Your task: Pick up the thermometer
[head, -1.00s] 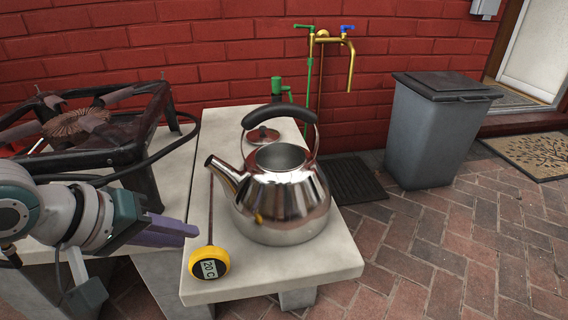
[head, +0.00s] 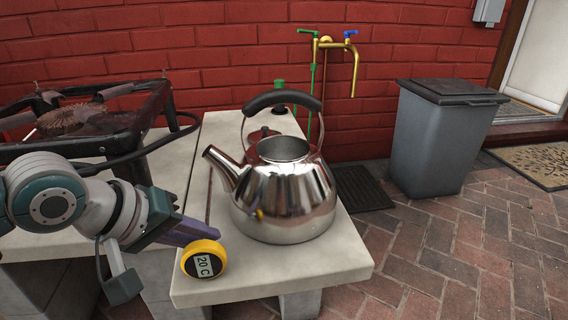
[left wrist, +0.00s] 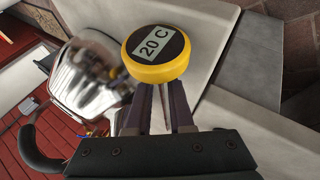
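The thermometer has a round yellow head (head: 204,259) reading "20 C" and a thin stem. Its head is at the near left corner of the light stone table (head: 270,285), left of the kettle. My left gripper (head: 201,229) comes in from the left, low, with its purple fingers just behind the thermometer's head. In the left wrist view the head (left wrist: 156,54) lies just beyond the tips of my left gripper (left wrist: 161,90). The fingers stand apart with a gap between them. My right gripper is not in view.
A shiny kettle (head: 285,200) stands close right of the thermometer; it also shows in the left wrist view (left wrist: 88,78). A black burner stand (head: 95,130) is behind my left arm. A grey bin (head: 440,140) and a brass tap (head: 335,43) are farther back.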

